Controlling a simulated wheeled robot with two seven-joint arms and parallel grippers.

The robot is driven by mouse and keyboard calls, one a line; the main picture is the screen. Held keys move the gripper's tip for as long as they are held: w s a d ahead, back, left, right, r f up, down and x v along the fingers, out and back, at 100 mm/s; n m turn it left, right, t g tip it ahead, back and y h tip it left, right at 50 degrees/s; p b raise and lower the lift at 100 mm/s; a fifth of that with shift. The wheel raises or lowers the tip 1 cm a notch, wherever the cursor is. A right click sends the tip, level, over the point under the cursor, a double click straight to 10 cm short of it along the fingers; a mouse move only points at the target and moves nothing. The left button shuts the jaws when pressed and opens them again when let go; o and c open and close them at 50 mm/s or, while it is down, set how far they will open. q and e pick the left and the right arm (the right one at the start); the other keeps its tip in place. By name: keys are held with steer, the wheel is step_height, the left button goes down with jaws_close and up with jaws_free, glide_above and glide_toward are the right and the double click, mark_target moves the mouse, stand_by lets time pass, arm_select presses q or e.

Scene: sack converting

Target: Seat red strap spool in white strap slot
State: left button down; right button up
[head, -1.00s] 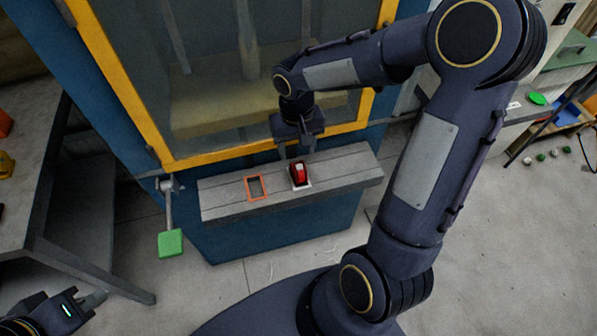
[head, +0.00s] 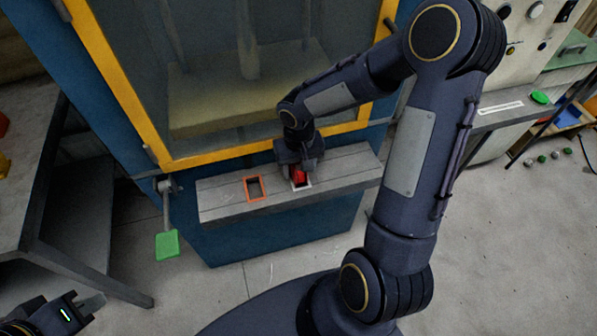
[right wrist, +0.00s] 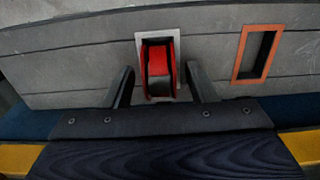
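The red strap spool (head: 299,176) stands at the white strap slot (head: 308,184) on the grey ledge. In the right wrist view the spool (right wrist: 158,66) lies inside the slot's white frame (right wrist: 172,33); how deep it sits I cannot tell. My right gripper (head: 299,172) is low over the spool from behind. In the right wrist view its two fingers (right wrist: 162,88) are apart, one on each side of the spool, with visible gaps. My left gripper (head: 92,302) is at the bottom left, far from the ledge; its finger opening is unclear.
An empty orange-framed slot (head: 254,188) is left of the white one on the ledge (head: 222,202). A green-ended lever (head: 167,244) hangs left of the ledge. The yellow-framed machine window (head: 225,156) rises just behind. A grey table (head: 20,190) stands at the left.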

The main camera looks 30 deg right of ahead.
jaws_close()
